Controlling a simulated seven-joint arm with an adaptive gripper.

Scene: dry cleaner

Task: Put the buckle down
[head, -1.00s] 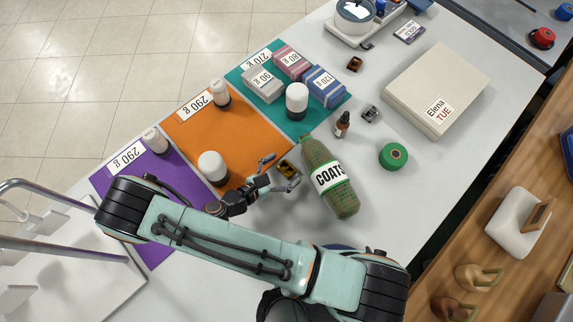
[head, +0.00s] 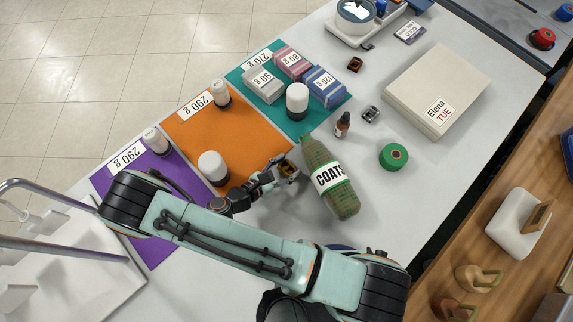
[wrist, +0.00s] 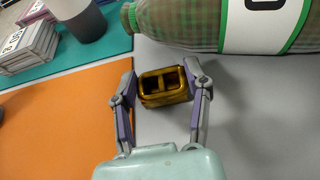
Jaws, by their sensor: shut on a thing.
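A small gold-brown buckle (wrist: 163,88) with two openings is between the fingers of my gripper (wrist: 161,92) in the wrist view. My gripper is shut on the buckle, a finger on each side. In the head view the gripper (head: 281,171) holds the buckle (head: 288,170) just left of the green bottle, near the right edge of the orange mat (head: 193,127). The buckle is at or close to the white table top (head: 290,235); I cannot tell whether it touches.
A green bottle labelled COATS (head: 330,180) lies close to the right of my gripper. A dark buckle (head: 355,64) and a silver-grey one (head: 371,113) lie farther back. A brown dropper bottle (head: 342,125) and green tape roll (head: 393,156) stand right.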

